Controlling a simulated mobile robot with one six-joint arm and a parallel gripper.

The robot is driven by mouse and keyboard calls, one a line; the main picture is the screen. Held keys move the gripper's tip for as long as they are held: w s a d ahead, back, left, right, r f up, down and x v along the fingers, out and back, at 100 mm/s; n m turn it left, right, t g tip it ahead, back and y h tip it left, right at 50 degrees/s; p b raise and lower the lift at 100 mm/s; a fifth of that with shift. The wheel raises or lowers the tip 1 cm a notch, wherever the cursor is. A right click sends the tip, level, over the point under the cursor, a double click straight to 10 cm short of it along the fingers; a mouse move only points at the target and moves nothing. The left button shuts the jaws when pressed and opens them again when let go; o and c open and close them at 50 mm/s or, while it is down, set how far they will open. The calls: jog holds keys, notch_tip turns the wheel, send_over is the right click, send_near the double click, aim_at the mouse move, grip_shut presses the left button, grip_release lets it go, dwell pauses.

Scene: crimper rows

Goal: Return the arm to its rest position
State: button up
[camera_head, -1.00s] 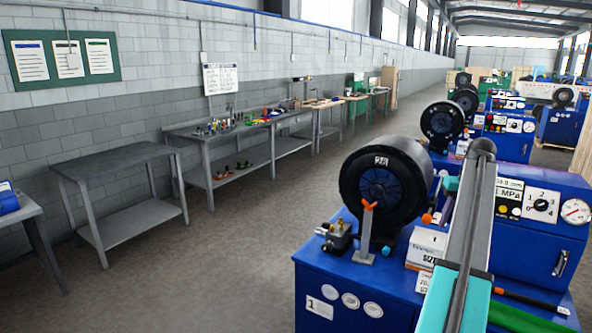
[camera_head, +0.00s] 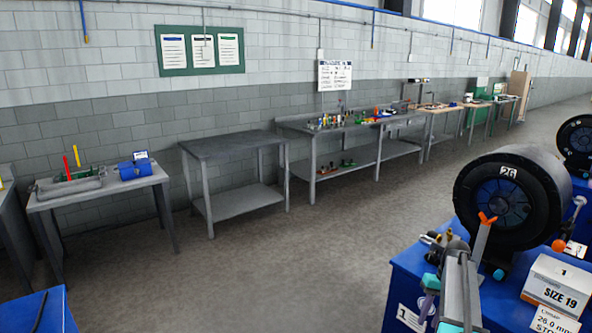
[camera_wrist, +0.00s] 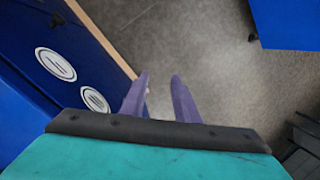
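My gripper (camera_wrist: 160,80) shows in the wrist view with two purple fingers apart and nothing between them. The grey floor shows beyond the fingertips, and a blue cabinet side with white round labels is at the left. In the head view my arm is at the lower right, in front of the blue crimper machine (camera_head: 400,275). A small purple part of my gripper shows there beside the grey link; its fingertips are hard to make out.
The crimper has a black round head (camera_head: 510,205) and a SIZE 19 box (camera_head: 557,285). A blue surface (camera_head: 35,312) is at lower left. The floor between is clear.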

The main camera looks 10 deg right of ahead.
jog(key=s+a+f+n+g+b, duration=0.15)
jog(key=s+a+f, duration=0.25)
jog(key=a+f, duration=0.95)
jog(key=s+a+f+n+g+b, duration=0.1)
jog(key=s+a+f+n+g, duration=0.2)
jog(key=a+f, duration=1.1)
jog(key=s+a+f+h, duration=0.1)
jog(key=s+a, duration=0.3)
jog(key=s, duration=0.4)
jog(key=s+a+f+h+b, duration=0.1)
jog(key=s+a+f, duration=0.3)
jog(key=s, duration=0.4)
jog(key=s+a+f, duration=0.3)
jog(key=s+a, duration=0.3)
jog(key=s, duration=0.3)
jog(key=shift+a+f+m+h+b, duration=0.15)
jog(key=shift+m+h+b, duration=0.2)
jog(key=shift+h, duration=0.05)
